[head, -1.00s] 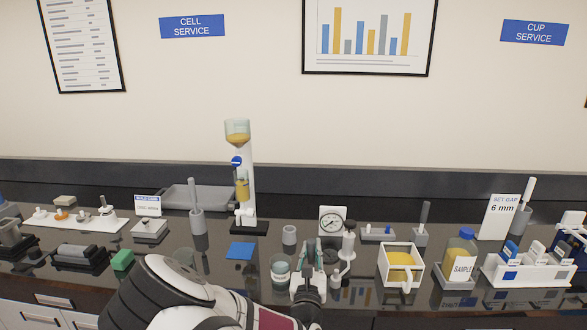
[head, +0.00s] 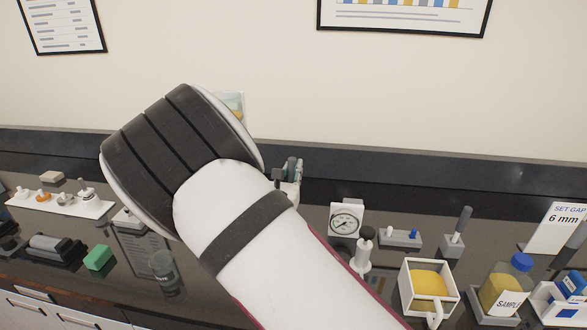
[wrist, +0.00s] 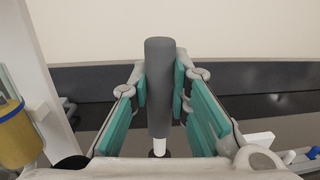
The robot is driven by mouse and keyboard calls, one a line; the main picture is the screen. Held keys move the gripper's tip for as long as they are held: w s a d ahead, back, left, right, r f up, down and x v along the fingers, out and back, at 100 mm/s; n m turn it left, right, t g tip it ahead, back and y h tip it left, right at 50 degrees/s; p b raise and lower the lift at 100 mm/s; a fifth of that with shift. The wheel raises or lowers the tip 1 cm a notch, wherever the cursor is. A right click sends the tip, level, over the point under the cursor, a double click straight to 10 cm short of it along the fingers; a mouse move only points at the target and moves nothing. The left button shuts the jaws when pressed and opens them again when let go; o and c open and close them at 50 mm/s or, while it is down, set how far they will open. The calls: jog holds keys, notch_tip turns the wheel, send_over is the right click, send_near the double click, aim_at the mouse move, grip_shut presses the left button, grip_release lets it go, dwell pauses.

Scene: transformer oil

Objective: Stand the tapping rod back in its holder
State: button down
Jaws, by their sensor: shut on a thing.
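The tapping rod (wrist: 159,70), a dark grey handle with a thin white shaft below it, stands upright between the teal pads of my gripper (wrist: 160,95) in the wrist view. My gripper is shut on it, above the bench. In the head view my gripper (head: 292,172) shows only partly past my arm, and the rod is hard to make out there. I cannot see an empty holder for certain; my arm hides the middle of the bench. A grey block with a dark upright rod (head: 458,230) stands to the right.
A white column (wrist: 30,70) with a yellow oil vessel (wrist: 16,135) stands close on the left in the wrist view. In the head view a dial gauge (head: 346,222), a yellow oil cup (head: 428,290) and a sample bottle (head: 505,285) stand at right. A green block (head: 98,257) lies left.

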dwell(0.3)
jog(key=shift+f+b, duration=0.7)
jog(key=shift+f, duration=2.2)
jog(key=shift+f+b, duration=0.65)
jog(key=shift+f, duration=2.4)
jog(key=c, duration=1.4)
grip_release()
jog(key=v, duration=1.2)
